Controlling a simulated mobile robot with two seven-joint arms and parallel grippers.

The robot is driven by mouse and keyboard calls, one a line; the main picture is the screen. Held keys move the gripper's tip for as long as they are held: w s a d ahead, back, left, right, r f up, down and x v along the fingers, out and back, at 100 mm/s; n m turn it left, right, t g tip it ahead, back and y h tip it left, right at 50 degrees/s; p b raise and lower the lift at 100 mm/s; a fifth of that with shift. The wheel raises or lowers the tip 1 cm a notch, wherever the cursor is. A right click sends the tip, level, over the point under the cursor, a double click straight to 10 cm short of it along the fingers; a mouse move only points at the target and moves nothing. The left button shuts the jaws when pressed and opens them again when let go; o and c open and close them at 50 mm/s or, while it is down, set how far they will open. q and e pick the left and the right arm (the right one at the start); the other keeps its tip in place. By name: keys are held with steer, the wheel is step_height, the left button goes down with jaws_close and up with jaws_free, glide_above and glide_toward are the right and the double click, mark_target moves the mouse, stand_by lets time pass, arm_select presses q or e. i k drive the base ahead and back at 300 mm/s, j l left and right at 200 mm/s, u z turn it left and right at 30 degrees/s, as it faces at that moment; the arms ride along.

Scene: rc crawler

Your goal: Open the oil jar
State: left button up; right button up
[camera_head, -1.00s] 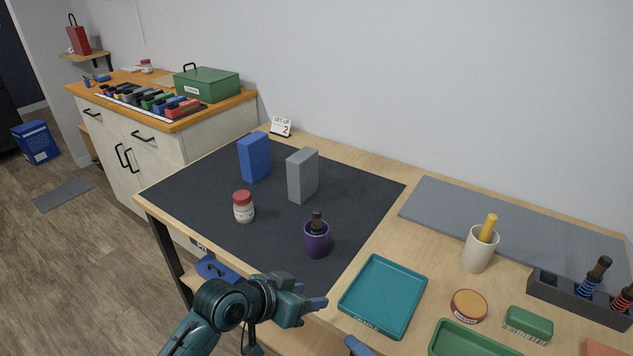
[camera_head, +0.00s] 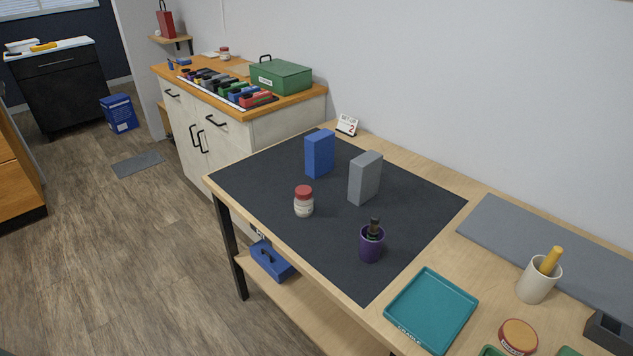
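A small white jar with a red lid (camera_head: 304,201) stands upright on the dark mat (camera_head: 265,175), near its front left side. The lid sits on the jar. Its label is too small to read, so I cannot tell if it is the oil jar. A similar small jar with a red lid (camera_head: 224,53) stands on the far cabinet. A round tub with an orange lid (camera_head: 518,337) stands at the lower right. Neither of my grippers is in view.
A blue block (camera_head: 320,154), a grey block (camera_head: 364,178) and a purple cup (camera_head: 371,244) with a dark-handled tool stand on the mat. A teal tray (camera_head: 432,310) and a cream cup (camera_head: 538,280) are to the right. Open floor lies left of the table.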

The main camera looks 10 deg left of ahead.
mark_target(303, 208)
steer(key=i+j+z, duration=0.2)
steer(key=j, duration=0.25)
steer(key=j+z, duration=0.25)
steer(key=j, duration=0.2)
steer(key=j+z, duration=0.2)
steer(key=j, duration=0.3)
steer(key=i, duration=0.05)
